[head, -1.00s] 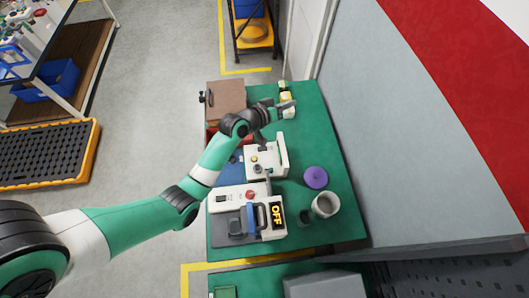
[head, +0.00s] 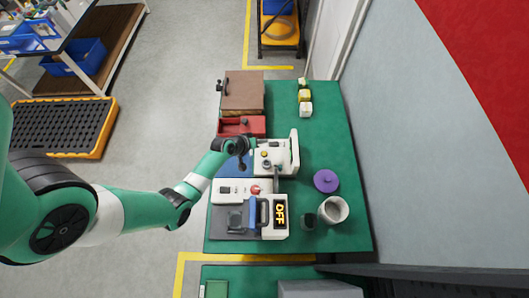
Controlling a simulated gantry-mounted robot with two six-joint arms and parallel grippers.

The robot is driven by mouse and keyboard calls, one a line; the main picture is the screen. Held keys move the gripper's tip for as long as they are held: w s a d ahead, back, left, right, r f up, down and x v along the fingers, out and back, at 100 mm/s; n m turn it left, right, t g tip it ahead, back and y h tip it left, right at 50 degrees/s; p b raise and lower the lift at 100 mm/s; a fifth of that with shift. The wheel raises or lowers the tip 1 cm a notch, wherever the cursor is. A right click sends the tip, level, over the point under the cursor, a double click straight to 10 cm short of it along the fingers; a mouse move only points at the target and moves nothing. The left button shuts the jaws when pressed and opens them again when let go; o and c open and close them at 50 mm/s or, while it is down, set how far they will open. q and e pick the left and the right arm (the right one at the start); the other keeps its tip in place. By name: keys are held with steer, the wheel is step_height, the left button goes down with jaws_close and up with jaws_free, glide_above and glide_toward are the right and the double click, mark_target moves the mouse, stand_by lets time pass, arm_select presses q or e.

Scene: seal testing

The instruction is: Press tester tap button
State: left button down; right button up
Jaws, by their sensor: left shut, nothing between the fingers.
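A white device (head: 285,168) with a yellow knob or button (head: 264,155) and an upright white plate at its right stands mid-table. A second white device (head: 225,187) stands just in front, with a red button (head: 255,189), a blue handle (head: 253,212) and a dark display (head: 280,213) reading OFF in yellow. I cannot tell which one is the tester. My left gripper (head: 243,163) is shut and empty, pointing down at the left edge of the first device. It looks small and dark, and contact cannot be told. My right gripper is not in view.
The green table (head: 330,150) also holds a brown case (head: 243,90), a red tray (head: 250,125) and small yellow-white blocks (head: 305,97). A purple lid (head: 326,181), a grey-white pot (head: 333,210) and a small dark cup (head: 309,221) stand at the right.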

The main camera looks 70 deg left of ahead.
mark_target(264, 153)
arm_select(q)
steer(key=shift+f, duration=0.1)
step_height(264, 153, down, 9)
steer(key=b, duration=0.8)
steer(key=shift+r, duration=0.2)
stand_by(1.4)
steer(key=shift+f+b, duration=0.45)
steer(key=shift+b, duration=0.15)
steer(key=shift+f+b, duration=0.3)
steer(key=shift+f, duration=0.05)
stand_by(0.3)
steer(key=shift+r, duration=0.1)
steer(key=shift+r+p, duration=0.75)
steer(key=shift+p, duration=0.05)
steer(key=shift+r, duration=0.1)
